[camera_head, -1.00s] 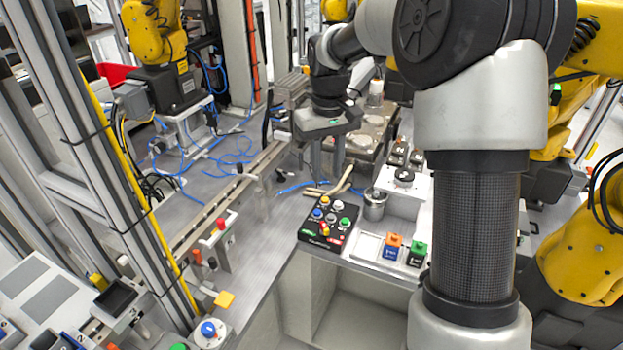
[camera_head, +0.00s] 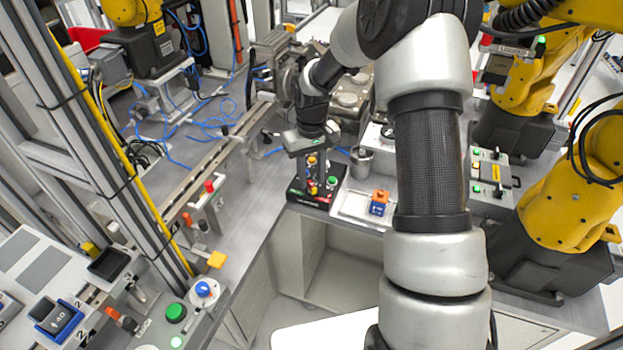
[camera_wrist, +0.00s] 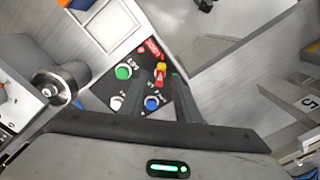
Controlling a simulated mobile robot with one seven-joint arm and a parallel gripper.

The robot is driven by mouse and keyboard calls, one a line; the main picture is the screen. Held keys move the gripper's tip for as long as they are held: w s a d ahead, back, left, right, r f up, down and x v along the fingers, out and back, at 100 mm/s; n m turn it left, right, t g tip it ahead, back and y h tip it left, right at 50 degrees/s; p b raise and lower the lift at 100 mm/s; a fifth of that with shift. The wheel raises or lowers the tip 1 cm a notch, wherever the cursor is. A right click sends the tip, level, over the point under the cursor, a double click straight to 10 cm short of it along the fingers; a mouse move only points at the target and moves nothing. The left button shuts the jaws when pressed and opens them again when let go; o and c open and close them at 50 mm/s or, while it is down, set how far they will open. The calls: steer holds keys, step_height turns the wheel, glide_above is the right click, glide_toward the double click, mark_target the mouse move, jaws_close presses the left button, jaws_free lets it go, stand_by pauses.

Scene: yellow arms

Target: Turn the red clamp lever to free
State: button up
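A small clamp lever with a red knob (camera_head: 209,186) stands upright on a grey bracket beside the long metal rail, left of centre in the head view. My gripper (camera_head: 313,182) points down over the black button box (camera_head: 296,194), to the right of the red lever and apart from it. In the wrist view my gripper (camera_wrist: 160,108) shows two separated dark fingers with nothing held between them. The button box (camera_wrist: 105,90) lies beneath, with green, white and blue buttons and a red-yellow knob. I cannot make out the red lever in the wrist view.
A tray (camera_head: 351,206) with an orange-blue block (camera_head: 379,203) and a metal cup (camera_head: 361,163) stand right of the box. An orange-tipped lever (camera_head: 187,218) and a yellow block (camera_head: 217,260) are near the red lever. Bare grey tabletop (camera_head: 245,200) lies between lever and box.

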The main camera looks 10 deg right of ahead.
steer(key=shift+f, duration=0.75)
jaws_close()
